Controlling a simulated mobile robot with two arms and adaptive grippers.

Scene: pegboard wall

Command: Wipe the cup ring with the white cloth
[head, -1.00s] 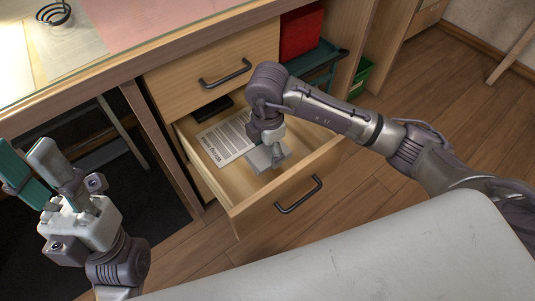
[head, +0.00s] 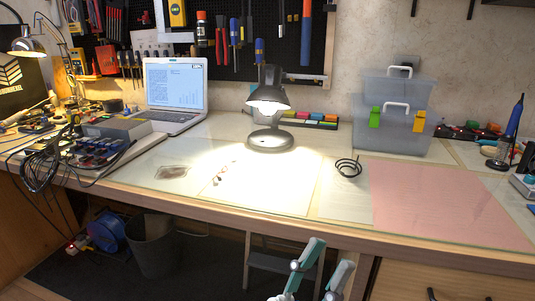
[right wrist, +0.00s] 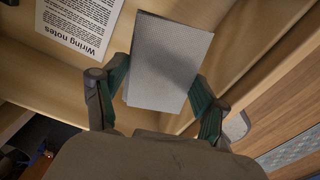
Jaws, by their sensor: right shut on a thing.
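The white cloth (right wrist: 170,60), a folded pale grey-white textured block, shows in the right wrist view inside the open drawer. My right gripper (right wrist: 158,88) is shut on it, a finger at each side. The right gripper is out of the head view. My left gripper (head: 325,266) is at the bottom of the head view, in front of the bench edge, its fingers apart and empty. On the bench, left of the lamp, lie a dark brownish patch (head: 173,173) and small brown marks (head: 222,173). I cannot tell which, if either, is the cup ring.
A lit lamp (head: 268,138) stands mid-bench, a laptop (head: 177,92) behind left. A black coil (head: 348,167) lies beside a pink sheet (head: 435,200). Clear bins (head: 392,125) stand back right. A printed sheet (right wrist: 80,22) lies in the drawer (right wrist: 120,98). The bench front is mostly clear.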

